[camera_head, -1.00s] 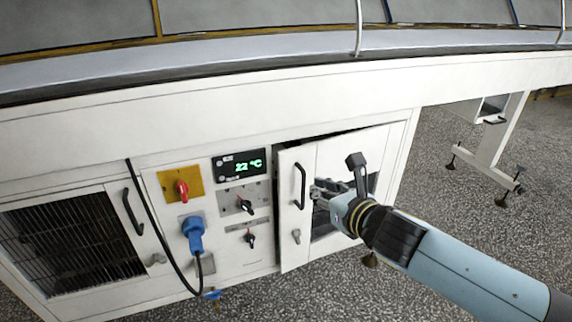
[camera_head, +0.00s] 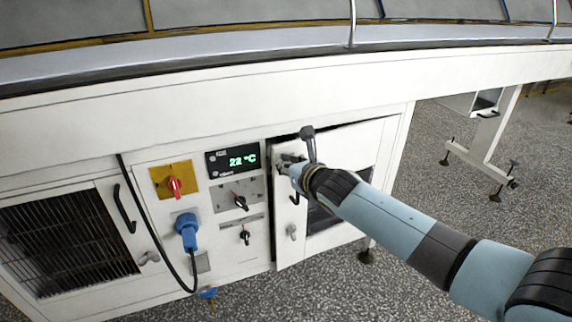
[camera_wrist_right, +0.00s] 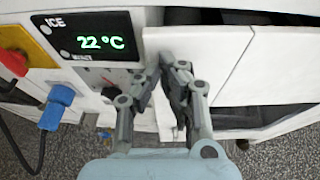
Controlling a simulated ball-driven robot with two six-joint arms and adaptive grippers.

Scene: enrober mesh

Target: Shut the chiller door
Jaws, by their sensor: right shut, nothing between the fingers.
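The white chiller door (camera_head: 283,212) stands slightly ajar under the machine's top, right of the control panel. A dark gap shows along its left and top edges. Its black handle (camera_head: 295,198) is partly hidden behind my right arm, and a grey latch (camera_head: 292,231) sits below it. My right gripper (camera_head: 283,160) is shut and empty at the door's upper left part. In the right wrist view its fingers (camera_wrist_right: 167,72) lie in front of the door panel (camera_wrist_right: 195,42), near its left edge. I cannot tell whether they touch it. My left gripper is out of view.
Left of the door are a green 22 °C display (camera_head: 233,160), a red switch (camera_head: 174,185), dark knobs and a blue plug (camera_head: 187,232) with a hanging black cable. Further left is a grilled door (camera_head: 65,240). Speckled floor (camera_head: 430,200) is open at the right.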

